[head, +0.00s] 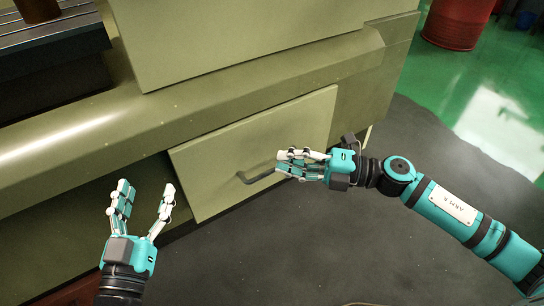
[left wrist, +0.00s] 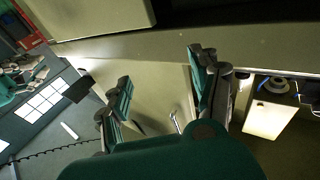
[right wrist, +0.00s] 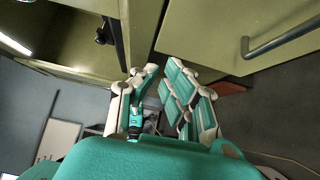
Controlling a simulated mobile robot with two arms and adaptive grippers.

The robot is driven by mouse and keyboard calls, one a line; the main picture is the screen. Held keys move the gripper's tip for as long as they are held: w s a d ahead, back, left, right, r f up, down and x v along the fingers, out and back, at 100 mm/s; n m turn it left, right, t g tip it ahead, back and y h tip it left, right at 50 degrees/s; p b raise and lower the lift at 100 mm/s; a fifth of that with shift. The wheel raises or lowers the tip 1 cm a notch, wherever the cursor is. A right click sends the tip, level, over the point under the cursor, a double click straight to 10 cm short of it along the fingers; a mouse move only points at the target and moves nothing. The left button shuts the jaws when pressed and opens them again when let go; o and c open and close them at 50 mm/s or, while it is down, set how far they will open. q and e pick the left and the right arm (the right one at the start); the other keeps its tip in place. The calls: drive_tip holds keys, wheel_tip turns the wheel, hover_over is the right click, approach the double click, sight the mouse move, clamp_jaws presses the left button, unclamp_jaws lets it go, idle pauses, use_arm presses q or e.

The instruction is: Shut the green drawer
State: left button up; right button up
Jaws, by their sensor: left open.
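The olive-green drawer (head: 265,135) sits low in the front of the green cabinet, below a rounded ledge. Its flat front has a dark bar handle (head: 255,178), which also shows in the right wrist view (right wrist: 285,38). I cannot tell exactly how far the drawer stands out. My right gripper (head: 279,162) is in front of the drawer's right part, by the handle's right end. Its fingertips are close together with nothing visible between them; the handle lies beside the fingers in the right wrist view. My left gripper (head: 147,187) is open and empty, left of the drawer.
The rounded green ledge (head: 220,88) runs above the drawer. A dark grooved block (head: 50,40) stands at the upper left. A red barrel (head: 457,22) stands at the upper right on shiny green floor. Dark grey floor (head: 270,255) lies open in front of the cabinet.

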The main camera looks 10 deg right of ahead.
drive_tip(key=o, duration=0.5)
drive_tip(key=s+d+f+m+t+h+b, duration=0.1)
drive_tip(key=d+f+m+t+h, duration=0.3)
drive_tip(key=d+f, duration=0.7)
drive_tip(key=shift+s+f+m+h, duration=0.15)
drive_tip(key=shift+f+m+h, duration=0.05)
drive_tip(key=shift+m+h, duration=0.35)
drive_tip(key=shift+h, duration=0.25)
drive_tip(key=x, duration=0.5)
drive_tip(key=b+x, duration=0.1)
drive_tip(key=x, duration=1)
drive_tip(key=shift+w+f, duration=0.35)
drive_tip(key=shift+w, duration=0.1)
use_arm(q)
drive_tip(key=s+r+t+h, duration=0.2)
drive_tip(key=s+r+t, duration=0.2)
drive_tip(key=r, duration=0.5)
drive_tip(key=t, duration=0.2)
drive_tip(key=shift+s+t+h, duration=0.3)
drive_tip(key=shift+s, duration=0.05)
drive_tip(key=shift+d, duration=0.1)
use_arm(e)
clamp_jaws()
